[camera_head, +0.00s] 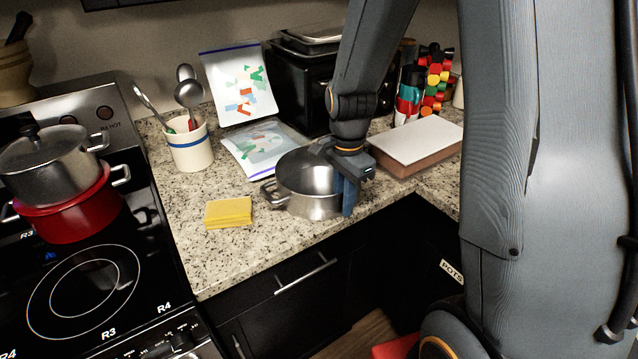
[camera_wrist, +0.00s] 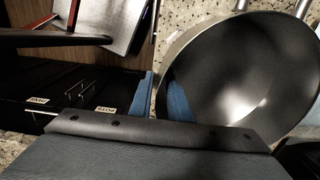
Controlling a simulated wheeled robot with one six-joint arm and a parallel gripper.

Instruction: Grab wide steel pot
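The wide steel pot (camera_head: 307,190) stands at the front of the granite counter, open side up and empty. Its left loop handle shows in the head view. My gripper (camera_head: 346,182) points down over the pot's right rim and hides part of that side. In the wrist view the pot (camera_wrist: 245,75) fills the right half. There my gripper's blue fingers (camera_wrist: 163,95) are close together, one outside the pot wall and one inside, with the rim pinched between them. I cannot tell whether the pot's base is touching the counter.
A yellow sponge-like block (camera_head: 229,212) lies left of the pot. A utensil crock (camera_head: 190,146), plastic bags (camera_head: 263,147) and a black appliance (camera_head: 297,88) stand behind. A white-topped box (camera_head: 418,146) is close on the right. A stove (camera_head: 85,270) with stacked pots is left.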

